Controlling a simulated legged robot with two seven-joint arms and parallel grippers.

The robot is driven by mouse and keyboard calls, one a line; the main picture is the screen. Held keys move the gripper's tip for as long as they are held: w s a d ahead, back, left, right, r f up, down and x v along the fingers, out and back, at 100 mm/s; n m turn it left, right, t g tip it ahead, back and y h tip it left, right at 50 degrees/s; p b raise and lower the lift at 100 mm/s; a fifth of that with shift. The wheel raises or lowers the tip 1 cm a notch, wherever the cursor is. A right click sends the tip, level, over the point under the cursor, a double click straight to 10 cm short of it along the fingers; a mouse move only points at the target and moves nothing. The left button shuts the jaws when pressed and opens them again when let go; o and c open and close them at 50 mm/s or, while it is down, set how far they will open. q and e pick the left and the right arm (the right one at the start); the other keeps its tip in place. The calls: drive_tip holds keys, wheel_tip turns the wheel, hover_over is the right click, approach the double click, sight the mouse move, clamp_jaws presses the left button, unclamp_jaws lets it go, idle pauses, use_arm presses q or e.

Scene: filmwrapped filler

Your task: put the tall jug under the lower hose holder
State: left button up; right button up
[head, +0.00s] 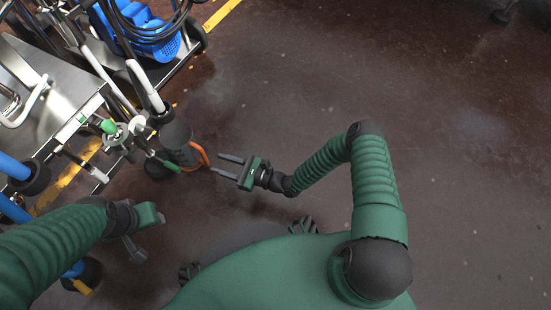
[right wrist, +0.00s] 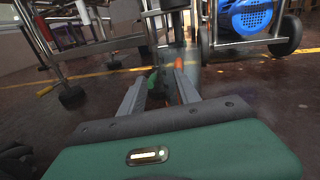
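The tall jug, dark grey with an orange handle (head: 200,154), has its body (head: 176,134) beside the metal cart in the head view. My right gripper (head: 216,163) is open, with its fingertips pointing at the handle from the right. I cannot tell whether a fingertip touches it. In the right wrist view, orange (right wrist: 179,63) shows just beyond the open fingers (right wrist: 158,85), and the jug is mostly hard to make out. A green-tipped hose fitting (head: 168,164) is close to the jug. The lower hose holder is not clearly distinguishable. My left gripper (head: 133,249) is at lower left, away from the jug; its opening is unclear.
A metal cart (head: 50,85) with pipes and hoses stands at the left. A blue machine (head: 145,32) on a wheeled trolley is behind it. Yellow floor lines (head: 72,180) run beneath. The dark floor (head: 440,110) to the right is clear.

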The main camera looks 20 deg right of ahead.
drive_tip(key=s+d+r+n+g+h, duration=0.1)
drive_tip(key=s+r+n+g+h, duration=0.15)
drive_tip(key=s+n+g, duration=0.55)
drive_tip(key=s+d+r+n+g+h, duration=0.1)
drive_tip(key=s+r+n+g, duration=0.3)
drive_tip(key=s+n+g, duration=0.4)
drive_tip(key=d+r+n+t+h, duration=0.3)
drive_tip(key=d+r+n+h, duration=0.1)
drive_tip(key=d, duration=0.4)
drive_tip(key=s+d+r+n+t+h, duration=0.1)
drive_tip(key=d+r+n+t+h, duration=0.2)
drive_tip(key=d+r+n+h, duration=0.2)
wheel_tip(320, 180, up, 3)
drive_tip(key=d, duration=0.2)
drive_tip(key=shift+s+d+n, duration=0.3)
drive_tip(key=shift+d+n, duration=0.1)
drive_tip(key=shift+h, duration=0.25)
drive_tip(key=shift+w+a, duration=0.1)
